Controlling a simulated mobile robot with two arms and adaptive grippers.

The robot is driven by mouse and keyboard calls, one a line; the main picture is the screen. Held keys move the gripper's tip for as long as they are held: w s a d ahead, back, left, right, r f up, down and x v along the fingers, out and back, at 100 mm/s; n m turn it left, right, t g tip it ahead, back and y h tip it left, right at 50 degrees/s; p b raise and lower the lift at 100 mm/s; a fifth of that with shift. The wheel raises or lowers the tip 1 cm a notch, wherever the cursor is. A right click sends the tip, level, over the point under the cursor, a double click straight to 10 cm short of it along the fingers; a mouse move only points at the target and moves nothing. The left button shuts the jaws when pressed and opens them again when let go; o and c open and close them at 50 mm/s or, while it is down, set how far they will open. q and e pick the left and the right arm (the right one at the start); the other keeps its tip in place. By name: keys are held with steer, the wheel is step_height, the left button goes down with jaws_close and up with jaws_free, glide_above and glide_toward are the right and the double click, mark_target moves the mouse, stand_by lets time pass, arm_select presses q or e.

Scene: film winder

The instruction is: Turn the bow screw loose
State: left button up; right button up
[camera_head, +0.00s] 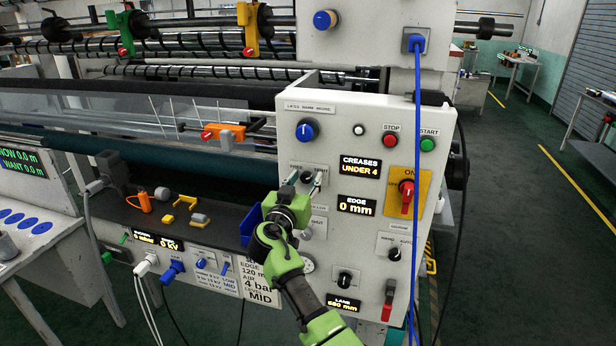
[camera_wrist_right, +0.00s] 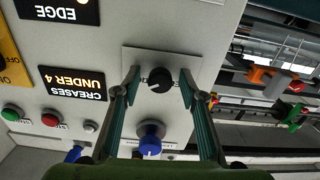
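My right gripper (camera_head: 305,179) is raised at the front panel with its fingers apart. In the right wrist view its two fingers (camera_wrist_right: 160,82) reach toward either side of a black knob (camera_wrist_right: 160,80) on a pale labelled plate; contact with the knob cannot be told. The black knob (camera_head: 307,177) also shows between the fingertips in the head view. A blue knob (camera_head: 307,130) sits above it, under a small label that is hard to read; it also shows in the right wrist view (camera_wrist_right: 150,138). No part reads clearly as the bow screw. My left gripper is not in view.
The panel (camera_head: 372,120) also carries a red stop button (camera_head: 390,140), a green start button (camera_head: 427,145) and a red switch (camera_head: 406,190). A blue cable (camera_head: 417,110) hangs down its right side. An orange block (camera_head: 222,132) sits by the rollers at left.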

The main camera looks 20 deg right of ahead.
steer(key=shift+s+a+r, duration=0.1)
steer(key=shift+a, duration=0.1)
steer(key=shift+c, duration=0.7)
steer(key=shift+d, duration=0.1)
jaws_close()
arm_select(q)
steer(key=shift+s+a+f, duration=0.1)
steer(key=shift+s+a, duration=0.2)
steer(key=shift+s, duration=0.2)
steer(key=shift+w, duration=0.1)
